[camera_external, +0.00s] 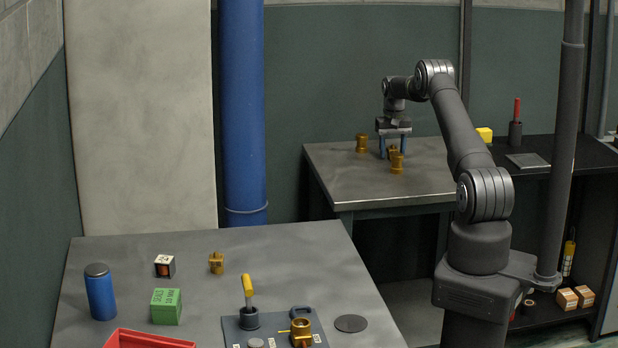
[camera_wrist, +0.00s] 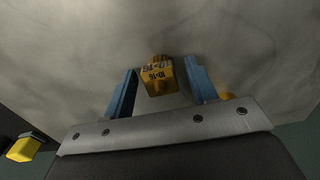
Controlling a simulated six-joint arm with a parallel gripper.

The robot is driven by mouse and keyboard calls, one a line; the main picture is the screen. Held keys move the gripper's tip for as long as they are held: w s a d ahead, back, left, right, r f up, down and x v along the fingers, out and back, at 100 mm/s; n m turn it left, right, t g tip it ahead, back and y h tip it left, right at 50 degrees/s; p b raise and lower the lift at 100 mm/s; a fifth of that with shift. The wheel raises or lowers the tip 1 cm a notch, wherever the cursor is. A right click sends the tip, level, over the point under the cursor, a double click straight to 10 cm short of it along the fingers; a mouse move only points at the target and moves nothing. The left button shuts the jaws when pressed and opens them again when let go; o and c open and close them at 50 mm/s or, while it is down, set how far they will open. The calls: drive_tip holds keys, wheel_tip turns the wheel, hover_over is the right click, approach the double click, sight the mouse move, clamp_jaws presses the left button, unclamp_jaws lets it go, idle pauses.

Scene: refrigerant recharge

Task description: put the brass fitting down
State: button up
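My gripper (camera_external: 393,154) is over the far grey table (camera_external: 345,180), pointing down, with its two blue fingers spread. A brass fitting (camera_external: 392,150) stands between the fingers. In the wrist view, the brass fitting (camera_wrist: 158,78) with dark lettering shows between the blue fingers (camera_wrist: 160,67), with a gap on each side. Part of another brass piece shows behind the right finger in the wrist view.
The near table (camera_external: 200,300) holds a blue canister (camera_external: 100,292), a green box (camera_external: 166,306), a small box (camera_external: 165,266), a brass piece (camera_external: 216,263), a red bin (camera_external: 150,341) and a grey fixture (camera_external: 262,338). A yellow block (camera_external: 485,134) sits right of the far table.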

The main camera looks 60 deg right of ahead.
wheel_tip(320, 180, up, 12)
drive_tip(key=shift+r, duration=0.15)
idle(0.5)
drive_tip(key=shift+f, duration=4.05)
drive_tip(key=shift+f, duration=0.1)
